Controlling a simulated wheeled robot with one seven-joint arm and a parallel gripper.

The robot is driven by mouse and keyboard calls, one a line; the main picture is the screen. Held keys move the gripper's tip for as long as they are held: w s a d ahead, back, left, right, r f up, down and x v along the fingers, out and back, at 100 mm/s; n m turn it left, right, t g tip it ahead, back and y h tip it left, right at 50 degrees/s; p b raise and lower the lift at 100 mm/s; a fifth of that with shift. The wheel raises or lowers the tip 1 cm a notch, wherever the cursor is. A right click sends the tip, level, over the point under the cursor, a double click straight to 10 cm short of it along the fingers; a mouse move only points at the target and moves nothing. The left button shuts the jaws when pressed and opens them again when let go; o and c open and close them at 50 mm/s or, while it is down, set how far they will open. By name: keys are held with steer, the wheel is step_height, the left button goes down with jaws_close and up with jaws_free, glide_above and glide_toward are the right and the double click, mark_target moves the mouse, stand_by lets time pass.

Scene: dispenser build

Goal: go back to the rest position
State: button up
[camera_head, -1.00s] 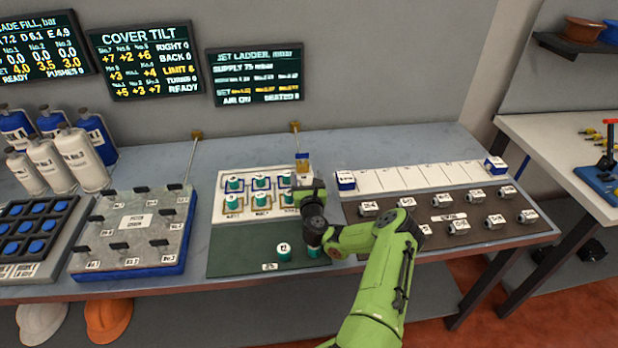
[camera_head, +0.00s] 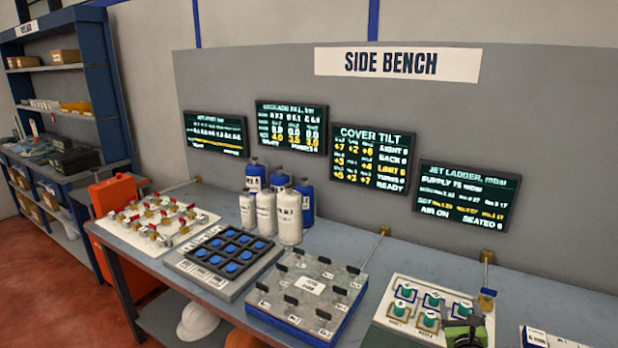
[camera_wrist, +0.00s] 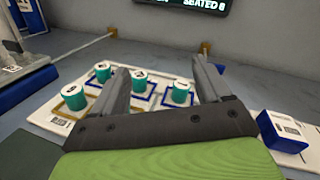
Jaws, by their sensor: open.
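My gripper (camera_wrist: 161,95) is open in the wrist view, its two dark fingers apart with nothing held between them. Beyond and below the fingers is the white jet board with teal cylinders (camera_wrist: 132,76) standing on it. In the head view only the dark and green end of my arm shows at the lower right edge, over the right part of the jet board (camera_head: 395,320); the fingertips cannot be made out there.
The side bench carries a grey cover plate (camera_head: 308,290), a tray of blue pucks (camera_head: 228,252), a valve board (camera_head: 155,222) and several bottles (camera_head: 289,215). Brass-ended rods (camera_head: 384,231) stand along the back. A blue-and-white block (camera_wrist: 285,130) sits right of my gripper.

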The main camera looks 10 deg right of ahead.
steer(key=w+a+r+n+g+y, duration=0.15)
steer(key=a+r+n+y, duration=0.35)
steer(key=a+n, duration=0.5)
steer(key=w+a+r+n+g+y, duration=0.1)
steer(key=w+a+r+n+y, duration=0.15)
steer(key=a+n+y, duration=0.7)
steer(key=s+a+r+n+g+h, duration=0.2)
steer(key=s+a+n+g, duration=0.15)
steer(key=s+a, duration=0.2)
steer(key=s+a+r+n+g+h, duration=0.2)
steer(key=s+a+n, duration=0.25)
steer(key=a, duration=0.25)
steer(key=s+r+n+g+h, duration=0.1)
steer(key=s+r+n, duration=0.1)
steer(key=s, duration=0.7)
steer(key=s+r+n+g+h, duration=0.1)
steer(key=s+n, duration=0.3)
steer(key=s, duration=0.6)
steer(key=s+r+n+g+h, duration=0.1)
steer(key=s+r+n, duration=0.2)
steer(key=s, duration=0.7)
steer(key=shift+s+r+h, duration=0.15)
steer(key=shift+r+h, duration=0.2)
steer(key=shift+r, duration=0.05)
steer(key=shift+a+n, duration=0.1)
steer(key=shift+n, duration=0.15)
